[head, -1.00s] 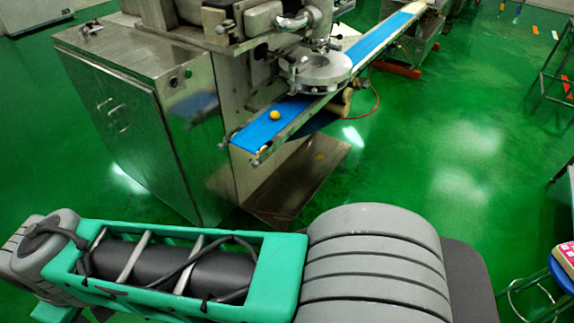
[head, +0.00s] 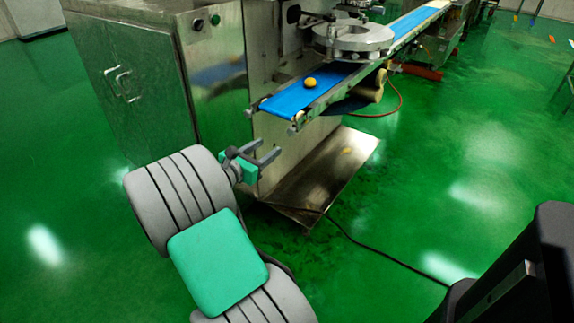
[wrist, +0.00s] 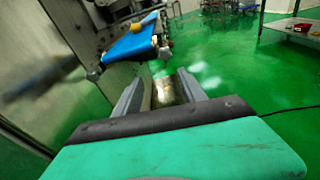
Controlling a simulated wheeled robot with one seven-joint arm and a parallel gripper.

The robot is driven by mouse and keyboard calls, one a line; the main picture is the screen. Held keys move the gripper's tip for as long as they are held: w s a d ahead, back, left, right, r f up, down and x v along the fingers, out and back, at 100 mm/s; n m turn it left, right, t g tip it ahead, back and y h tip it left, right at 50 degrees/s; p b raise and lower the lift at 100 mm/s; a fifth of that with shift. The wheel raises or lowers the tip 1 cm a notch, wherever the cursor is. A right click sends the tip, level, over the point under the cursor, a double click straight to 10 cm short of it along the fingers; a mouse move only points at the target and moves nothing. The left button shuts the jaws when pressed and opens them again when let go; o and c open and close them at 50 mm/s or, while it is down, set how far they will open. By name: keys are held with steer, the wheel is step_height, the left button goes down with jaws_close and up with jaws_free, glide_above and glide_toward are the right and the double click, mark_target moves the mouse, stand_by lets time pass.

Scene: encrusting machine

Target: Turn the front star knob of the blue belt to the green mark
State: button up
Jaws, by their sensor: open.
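The blue belt (head: 300,92) runs from the front of the machine to the upper right, with a round yellow piece (head: 310,82) on it. Its near end also shows in the wrist view (wrist: 130,46). Small knob-like parts sit at the belt's front end, one at the near corner (head: 292,127); in the wrist view a blurred one (wrist: 165,53) shows at the right corner. I cannot tell which is the star knob, and no green mark can be made out. My gripper (head: 264,151) is open and empty, below and left of the belt's front end, apart from it.
The steel machine cabinet (head: 135,75) stands left of my gripper. A steel tray (head: 325,175) lies low under the belt. A dark cable (head: 380,258) crosses the green floor. The floor to the right is largely clear.

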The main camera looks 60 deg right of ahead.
mark_target(290, 134)
steer(key=s+d, duration=0.1)
steer(key=d, duration=0.2)
steer(key=d+n+h+b, duration=0.1)
steer(key=d, duration=0.2)
steer(key=s+d+n+b, duration=0.1)
steer(key=d, duration=0.2)
steer(key=shift+s+f+g, duration=0.1)
steer(key=shift+s+g, duration=0.25)
steer(key=shift+g, duration=0.05)
steer(key=shift+c, duration=0.2)
steer(key=shift+a, duration=0.1)
jaws_close()
